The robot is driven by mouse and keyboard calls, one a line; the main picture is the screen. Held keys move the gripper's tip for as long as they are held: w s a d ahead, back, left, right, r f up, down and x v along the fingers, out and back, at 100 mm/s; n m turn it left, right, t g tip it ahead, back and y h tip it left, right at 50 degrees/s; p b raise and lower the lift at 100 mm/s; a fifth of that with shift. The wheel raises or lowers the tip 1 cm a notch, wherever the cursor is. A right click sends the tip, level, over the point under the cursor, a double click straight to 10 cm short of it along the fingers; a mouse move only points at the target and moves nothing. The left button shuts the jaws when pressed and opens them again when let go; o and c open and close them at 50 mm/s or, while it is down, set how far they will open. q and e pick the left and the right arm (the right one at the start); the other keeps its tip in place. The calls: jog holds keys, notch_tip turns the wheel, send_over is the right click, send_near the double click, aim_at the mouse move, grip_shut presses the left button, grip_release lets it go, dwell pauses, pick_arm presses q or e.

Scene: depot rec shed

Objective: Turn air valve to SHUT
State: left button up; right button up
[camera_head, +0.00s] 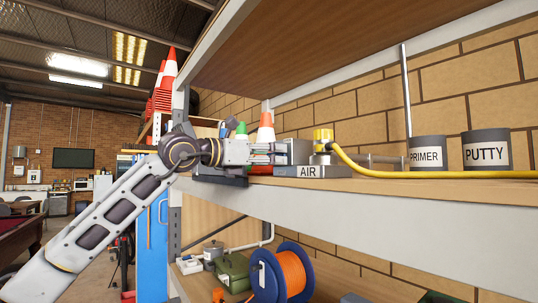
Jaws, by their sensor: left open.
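The air valve is on the shelf, on a grey base labelled AIR (311,171). A yellow part (323,135) sits on top of its metal body (324,157). A yellow hose (375,172) runs from it to the right along the shelf. A SHUT mark and the valve's setting cannot be made out. My left gripper (284,153) is open, reaching in from the left at about shelf height, just left of the valve. A grey block (300,150) shows by its fingertips; whether they touch it is unclear. My right gripper is out of view.
Grey PRIMER (427,156) and PUTTY (486,152) tins stand on the shelf to the right. An orange cone (266,128) stands behind my gripper. An upper shelf board (330,45) hangs overhead. An orange cable reel (283,273) and a green container (233,269) sit on the shelf below.

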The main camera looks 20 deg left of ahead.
pick_arm(q)
jog(key=shift+c, duration=0.3)
jog(key=c, duration=0.9)
jog(key=shift+c, duration=0.2)
jog(key=shift+m, duration=0.4)
jog(key=m+b, duration=0.1)
jog(key=m, duration=0.2)
jog(key=shift+m, duration=0.3)
jog(key=m, duration=0.9)
jog(key=shift+m, duration=2.2)
